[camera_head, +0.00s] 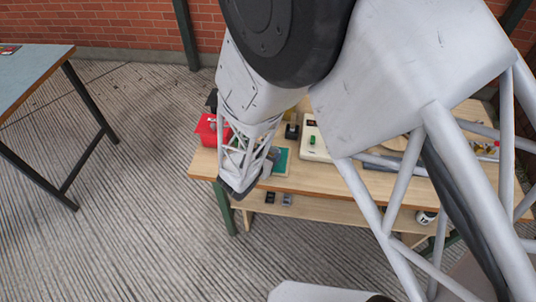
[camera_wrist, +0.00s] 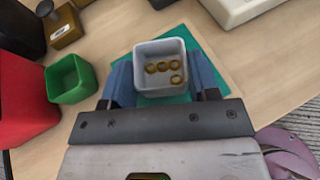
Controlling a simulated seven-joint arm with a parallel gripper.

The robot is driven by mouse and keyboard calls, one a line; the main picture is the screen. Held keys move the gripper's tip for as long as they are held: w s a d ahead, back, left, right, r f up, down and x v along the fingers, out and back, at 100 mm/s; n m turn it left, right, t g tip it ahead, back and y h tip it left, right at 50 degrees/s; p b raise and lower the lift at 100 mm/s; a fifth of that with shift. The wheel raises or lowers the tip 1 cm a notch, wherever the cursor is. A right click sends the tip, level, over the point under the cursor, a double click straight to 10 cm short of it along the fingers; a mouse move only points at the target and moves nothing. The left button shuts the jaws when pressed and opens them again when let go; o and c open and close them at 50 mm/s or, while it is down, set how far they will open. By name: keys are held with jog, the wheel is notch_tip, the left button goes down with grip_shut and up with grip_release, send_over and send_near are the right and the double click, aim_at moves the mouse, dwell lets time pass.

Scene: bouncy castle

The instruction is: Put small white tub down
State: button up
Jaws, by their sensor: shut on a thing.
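The small white tub (camera_wrist: 148,88) is between the two blue fingers of my gripper (camera_wrist: 160,72) in the wrist view. My gripper is shut on it. Several gold-brown round pieces lie on the tub's floor. The tub looks upright, over a teal mat (camera_wrist: 211,74) on the wooden table (camera_wrist: 110,30). I cannot tell whether its base touches the mat. In the head view my arm hides the tub, and the teal mat (camera_head: 283,163) shows just right of my wrist.
A green tub (camera_wrist: 72,80) and a red box (camera_wrist: 25,100) stand left of my gripper. A small brown block with a dark knob (camera_wrist: 62,27) is at the back left. A pale device (camera_wrist: 240,8) lies at the upper right. The table's front edge is close.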

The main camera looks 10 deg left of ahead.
jog(key=shift+f, duration=0.1)
jog(key=o, duration=1)
jog(key=shift+v, duration=6.05)
jog(key=shift+w+a, duration=0.1)
